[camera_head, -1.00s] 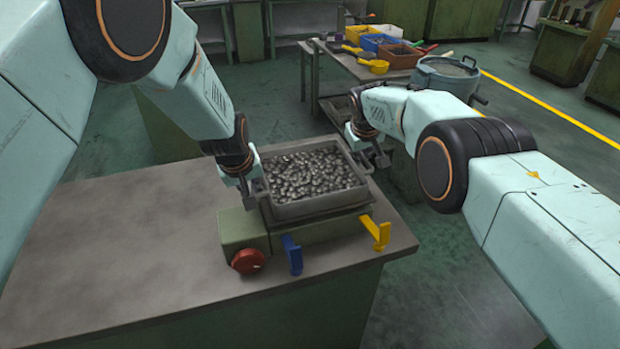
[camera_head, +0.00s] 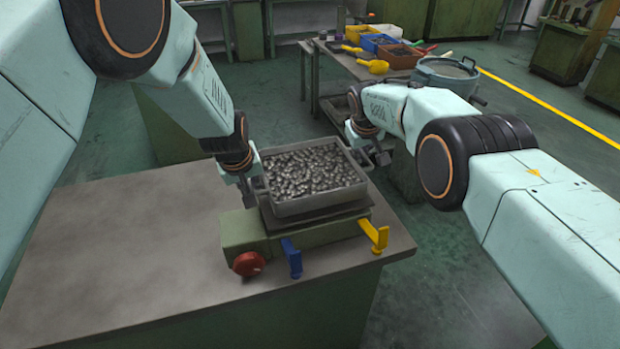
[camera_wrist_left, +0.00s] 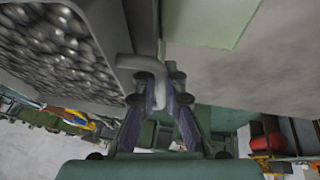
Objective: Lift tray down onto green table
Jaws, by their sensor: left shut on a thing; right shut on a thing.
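A grey metal tray (camera_head: 322,206) full of shiny metal pieces (camera_head: 308,172) is over a green machine (camera_head: 247,232) on the table (camera_head: 120,240). It looks slightly above the machine's dark top plate; the gap is hard to judge. My left gripper (camera_head: 252,192) is shut on the tray's left handle, and in the left wrist view the fingers (camera_wrist_left: 158,100) close around the bent grey handle (camera_wrist_left: 148,66). My right gripper (camera_head: 374,160) is shut at the tray's right side; its fingertips are partly hidden. The table has a grey top and green sides.
The machine has a red knob (camera_head: 248,264), a blue lever (camera_head: 292,258) and a yellow lever (camera_head: 375,233) at its front. The table's left part is clear. Behind stand a bench (camera_head: 345,75) with coloured bins and a grey round container (camera_head: 446,75).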

